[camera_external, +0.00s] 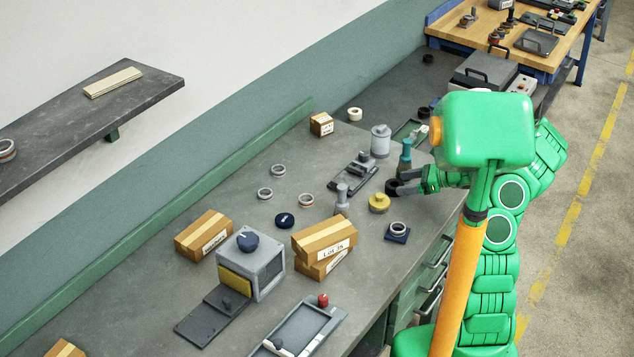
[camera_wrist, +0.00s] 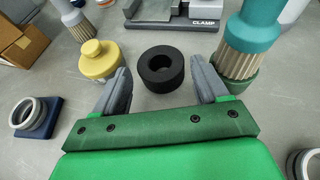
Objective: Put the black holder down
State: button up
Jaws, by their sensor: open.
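The black holder (camera_wrist: 161,84) is a thick black ring with a hole in its middle. In the wrist view it sits flat on the grey bench top, between my two fingers. My gripper (camera_wrist: 159,66) is open, with a small gap showing on each side of the ring. In the external view the gripper (camera_external: 408,187) is low over the bench's right edge, and the holder (camera_external: 392,189) shows as a dark shape at the fingertips.
A yellow knobbed piece (camera_wrist: 100,62) stands close left of my left finger. A teal-handled brush (camera_wrist: 248,38) stands close by my right finger. The grey clamp (camera_wrist: 170,14) lies just beyond. A blue block with a ring (camera_wrist: 36,117) is at left.

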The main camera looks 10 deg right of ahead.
jog(key=v, duration=0.8)
jog(key=shift+s+d+r, duration=0.1)
jog(key=shift+d+r, duration=0.05)
jog(key=shift+d, duration=0.2)
jog(key=s+a+r+n+g+h, duration=0.2)
jog(key=s+a+r+n+g, duration=0.2)
jog(key=s+a+r+n, duration=0.4)
jog(key=s+a+r+n+g+h, duration=0.1)
jog(key=s+a+r+n+g, duration=0.2)
jog(key=s+a+n, duration=0.55)
jog(key=s+d+r+n+h, duration=0.1)
jog(key=s+d+n+h, duration=0.2)
jog(key=s, duration=0.9)
jog(key=s+d+r+n+h, duration=0.2)
jog(key=s+d+h, duration=0.4)
jog(key=s, duration=0.5)
jog(key=shift+s+d+n+g, duration=0.3)
jog(key=shift+s+n+g, duration=0.1)
jog(key=shift+n, duration=0.45)
